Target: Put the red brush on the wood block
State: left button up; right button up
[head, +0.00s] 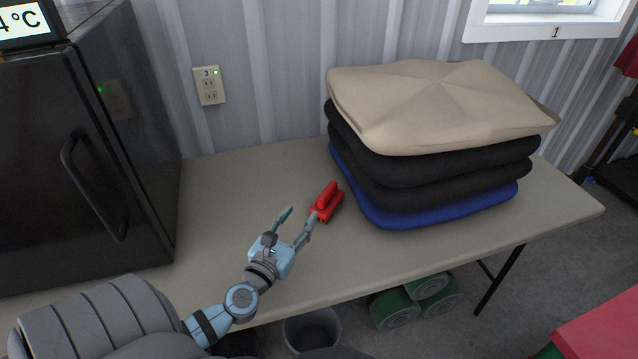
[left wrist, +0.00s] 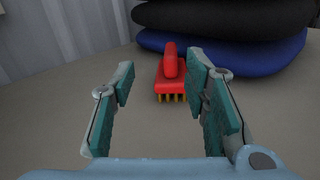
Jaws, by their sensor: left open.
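The red brush (head: 327,202) lies on the beige table (head: 225,180), close to the near left side of a pile of folded cloths or cushions. In the left wrist view the red brush (left wrist: 171,74) shows a raised handle and yellowish bristles facing down. My left gripper (head: 298,216) is open and empty, just short of the brush and to its left. In the left wrist view the brush appears ahead of the gripper (left wrist: 161,80), nearer the right finger. My right gripper is not in view. I see no wood block in either view.
The pile (head: 435,110) has a tan top, black middle layers and a blue bottom. A black fridge-like box (head: 120,140) stands at the left. A wall outlet (head: 208,86) is behind. Green rolls (head: 415,300) and a grey bin (head: 312,330) are below the table. Tabletop left of the brush is clear.

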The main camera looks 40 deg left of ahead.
pick_arm(q)
jog(key=shift+s+d+f+m+h+b, duration=0.1)
jog(key=shift+d+f+m+h+b, duration=0.25)
jog(key=shift+d+f+h, duration=0.35)
send_near(328, 191)
jog(key=w, duration=0.3)
jog(key=w+f, duration=0.1)
jog(key=w, duration=0.1)
jog(key=shift+a, duration=0.25)
jog(key=w+b, duration=0.1)
jog(key=w+a, duration=0.1)
jog(key=w, duration=0.1)
jog(key=w+b, duration=0.1)
jog(key=shift+w+a+f+b, duration=0.25)
jog(key=shift+w+a+b, duration=0.05)
jog(key=shift+w+a, duration=0.1)
jog(key=shift+w, duration=0.45)
jog(key=shift+s+r, duration=0.1)
jog(key=shift+r, duration=0.05)
grip_shut()
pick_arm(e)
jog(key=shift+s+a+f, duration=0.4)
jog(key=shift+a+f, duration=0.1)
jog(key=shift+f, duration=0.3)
